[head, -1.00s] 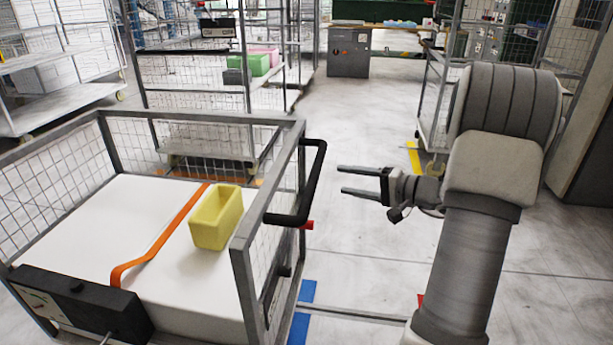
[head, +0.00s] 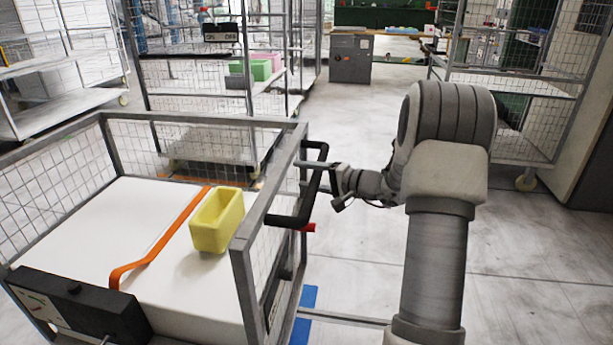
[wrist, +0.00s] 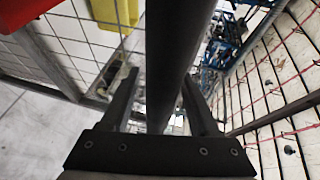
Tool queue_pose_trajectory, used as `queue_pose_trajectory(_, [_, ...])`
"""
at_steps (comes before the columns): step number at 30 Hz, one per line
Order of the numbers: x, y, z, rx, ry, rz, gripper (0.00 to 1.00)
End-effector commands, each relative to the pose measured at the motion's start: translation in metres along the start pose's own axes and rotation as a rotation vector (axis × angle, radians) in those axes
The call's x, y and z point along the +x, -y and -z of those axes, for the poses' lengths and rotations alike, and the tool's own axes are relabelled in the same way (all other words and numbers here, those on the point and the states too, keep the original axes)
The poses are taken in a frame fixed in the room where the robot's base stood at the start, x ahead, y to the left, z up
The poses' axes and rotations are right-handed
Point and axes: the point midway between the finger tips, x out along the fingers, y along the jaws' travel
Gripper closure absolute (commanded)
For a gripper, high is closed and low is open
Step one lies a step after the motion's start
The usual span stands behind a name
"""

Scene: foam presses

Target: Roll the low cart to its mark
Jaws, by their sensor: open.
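The low cart (head: 243,262) is a grey frame with mesh sides at the left of the head view. It carries a white slab (head: 70,245), an orange strap (head: 165,240) and a yellow bin (head: 217,222). A black bar handle (head: 313,180) stands out from its right side. My gripper (head: 305,173) is at this handle, open. In the wrist view the handle (wrist: 172,60) runs between the two fingers (wrist: 160,105), one on each side. I cannot tell whether either finger touches it.
A blue floor strip (head: 303,315) lies beside the cart's near right corner. Tall cage trolleys stand behind (head: 200,130) and at the right (head: 555,130). A grey cabinet (head: 351,58) is at the back. The floor (head: 350,115) between is clear.

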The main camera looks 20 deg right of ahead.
Motion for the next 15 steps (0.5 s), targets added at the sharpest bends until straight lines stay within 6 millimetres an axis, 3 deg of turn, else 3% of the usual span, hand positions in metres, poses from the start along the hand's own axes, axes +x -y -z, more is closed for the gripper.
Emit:
queue_pose_trajectory(2, [-0.0002,-0.0001,0.0,0.0,0.0,0.0,0.42])
queue_pose_trajectory(12, [-0.0006,-0.0001,0.0001,0.0,0.0,0.0,1.0])
queue_pose_trajectory(15, [-0.0006,-0.0001,0.0001,0.0,0.0,0.0,1.0])
